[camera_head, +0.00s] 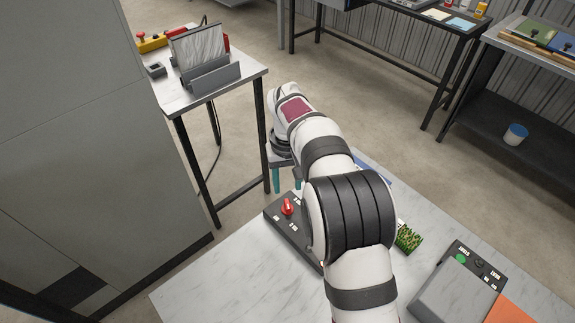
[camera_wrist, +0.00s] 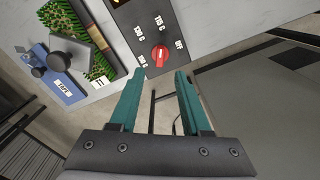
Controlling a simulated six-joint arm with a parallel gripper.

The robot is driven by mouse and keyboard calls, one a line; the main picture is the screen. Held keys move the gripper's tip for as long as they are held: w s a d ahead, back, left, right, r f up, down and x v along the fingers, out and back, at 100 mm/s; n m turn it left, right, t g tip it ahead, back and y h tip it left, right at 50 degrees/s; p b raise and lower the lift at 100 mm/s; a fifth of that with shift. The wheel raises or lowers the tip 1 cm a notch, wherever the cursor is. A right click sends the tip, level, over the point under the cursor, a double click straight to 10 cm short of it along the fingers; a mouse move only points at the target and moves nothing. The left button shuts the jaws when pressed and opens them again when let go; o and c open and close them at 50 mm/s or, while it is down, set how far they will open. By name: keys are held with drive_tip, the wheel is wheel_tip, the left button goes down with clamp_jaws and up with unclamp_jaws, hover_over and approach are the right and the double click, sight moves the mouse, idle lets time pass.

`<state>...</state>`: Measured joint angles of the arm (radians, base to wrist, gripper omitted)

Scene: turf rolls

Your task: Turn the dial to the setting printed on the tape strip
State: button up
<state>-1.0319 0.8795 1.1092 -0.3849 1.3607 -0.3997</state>
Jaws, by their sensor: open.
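The red dial (camera_wrist: 160,54) sits on a dark control panel (camera_wrist: 128,18) with white printed settings around it, including what looks like 115 C and OFF. A pale mark on the dial points roughly up in the wrist view, near the 115 C print. The dial also shows in the head view (camera_head: 287,206). A white printed strip (camera_wrist: 63,85) lies on a blue block; its print is too small to read surely. My gripper (camera_wrist: 160,74) is open, its teal fingers apart and empty, framing the dial in the wrist view; contact is not visible. The teal fingers also show in the head view (camera_head: 283,182).
A green turf piece (camera_head: 408,238) lies on the marble-topped table (camera_head: 220,275), right of my arm. A grey box with a green button (camera_head: 462,258) is farther right. Grey cabinet (camera_head: 90,120) stands left. The table's left front is clear.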

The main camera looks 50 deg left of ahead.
wheel_tip(320, 180, up, 8)
drive_tip(key=shift+f, duration=0.1)
drive_tip(key=w+d+r+m, duration=0.1)
drive_tip(key=d+r+m, duration=0.3)
drive_tip(key=d, duration=0.9)
drive_tip(key=w+d+r+m, duration=0.2)
drive_tip(key=d+r+m, duration=0.2)
drive_tip(key=d, duration=0.9)
drive_tip(key=s+d+f+m+y, duration=0.1)
drive_tip(key=s+d+f+m, duration=0.1)
drive_tip(key=s+d+m, duration=0.2)
drive_tip(key=s+d+f+m, duration=0.3)
drive_tip(key=s+d+m, duration=0.2)
drive_tip(key=s+d, duration=0.6)
drive_tip(key=shift+s+f+m+y, duration=0.3)
drive_tip(key=shift+s+f+y, duration=0.1)
drive_tip(key=shift+s, duration=0.5)
